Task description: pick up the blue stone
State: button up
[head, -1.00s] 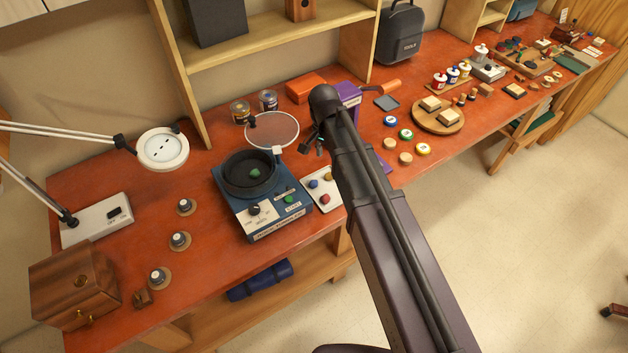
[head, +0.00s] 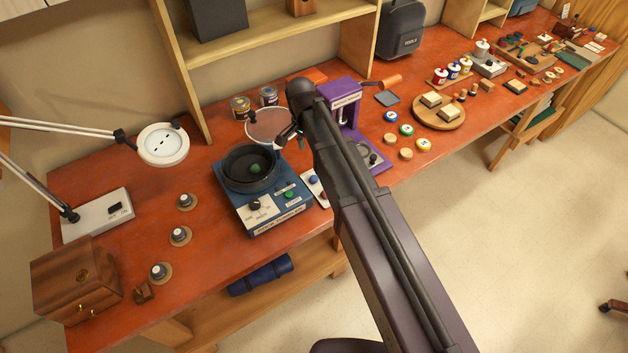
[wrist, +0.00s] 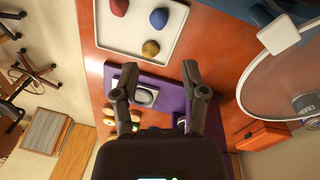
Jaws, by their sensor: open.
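The blue stone (wrist: 158,18) lies on a small white tray (wrist: 112,34) with a red stone (wrist: 119,7) and a yellow-brown stone (wrist: 150,48). In the head view the blue stone (head: 313,180) shows at the left of my arm, and the arm hides most of the tray. My gripper (wrist: 156,78) is open and empty in the wrist view, with its fingers pointing towards the tray but short of the stones. In the head view the gripper (head: 290,135) is partly hidden, above the bench next to the blue machine.
A blue machine (head: 265,215) with a black bowl holding a green stone stands left of the tray. A round transparent disc (head: 268,128) stands behind it. A purple press (head: 345,95) stands to the right, partly behind my arm.

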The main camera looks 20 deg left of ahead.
jog(key=b, duration=0.7)
send_over(314, 177)
jog(key=a, duration=0.1)
jog(key=shift+f, duration=3.9)
jog(key=shift+d+f+b, duration=0.25)
jog(key=shift+f+b, duration=1.05)
jog(key=shift+b, duration=0.05)
jog(key=shift+d+f+b, duration=0.25)
jog(key=shift+f+b, duration=1)
jog(key=shift+b, duration=0.1)
jog(key=c, duration=0.8)
